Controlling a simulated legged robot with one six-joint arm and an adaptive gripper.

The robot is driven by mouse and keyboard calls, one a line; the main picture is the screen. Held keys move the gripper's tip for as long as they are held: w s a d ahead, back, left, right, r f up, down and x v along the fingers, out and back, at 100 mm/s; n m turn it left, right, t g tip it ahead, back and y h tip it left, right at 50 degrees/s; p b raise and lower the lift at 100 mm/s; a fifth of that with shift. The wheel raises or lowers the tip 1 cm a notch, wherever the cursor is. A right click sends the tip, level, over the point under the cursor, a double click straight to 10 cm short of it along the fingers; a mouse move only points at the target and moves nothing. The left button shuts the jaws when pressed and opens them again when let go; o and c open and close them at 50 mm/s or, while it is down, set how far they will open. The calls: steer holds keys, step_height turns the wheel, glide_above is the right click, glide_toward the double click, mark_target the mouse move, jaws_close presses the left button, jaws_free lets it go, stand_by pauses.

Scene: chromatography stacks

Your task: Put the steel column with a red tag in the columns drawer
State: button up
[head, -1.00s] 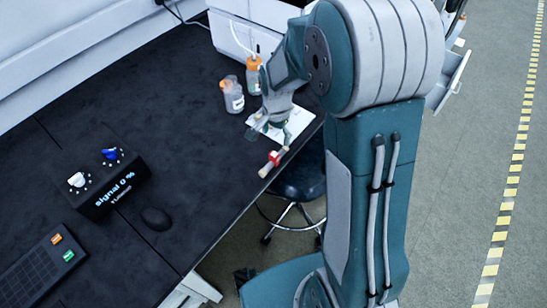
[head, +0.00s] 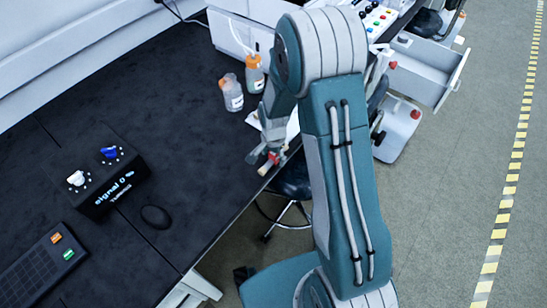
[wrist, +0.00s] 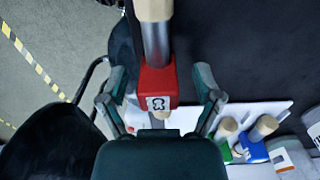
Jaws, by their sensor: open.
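The steel column with a red tag (wrist: 155,45) has pale end caps and a red block carrying a white label. In the wrist view it lies between the two fingers of my gripper (wrist: 163,88), with a gap visible on each side. In the head view the column (head: 268,164) shows at the bench's front edge, partly hidden by my gripper (head: 263,156). My gripper is open around it. An open white drawer (head: 428,85) stands at the upper right of the head view; whether it is the columns drawer cannot be told.
Columns with a green tag (wrist: 228,135) and a blue tag (wrist: 255,148) lie on a white mat (wrist: 278,112). Two orange-capped bottles (head: 232,95) stand on the black bench (head: 170,90). A dark stool (head: 292,182) is below the bench edge. A red-capped container (head: 400,130) stands below the drawer.

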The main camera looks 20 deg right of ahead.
steer(key=shift+f, duration=0.15)
steer(key=shift+c, duration=0.3)
jaws_close()
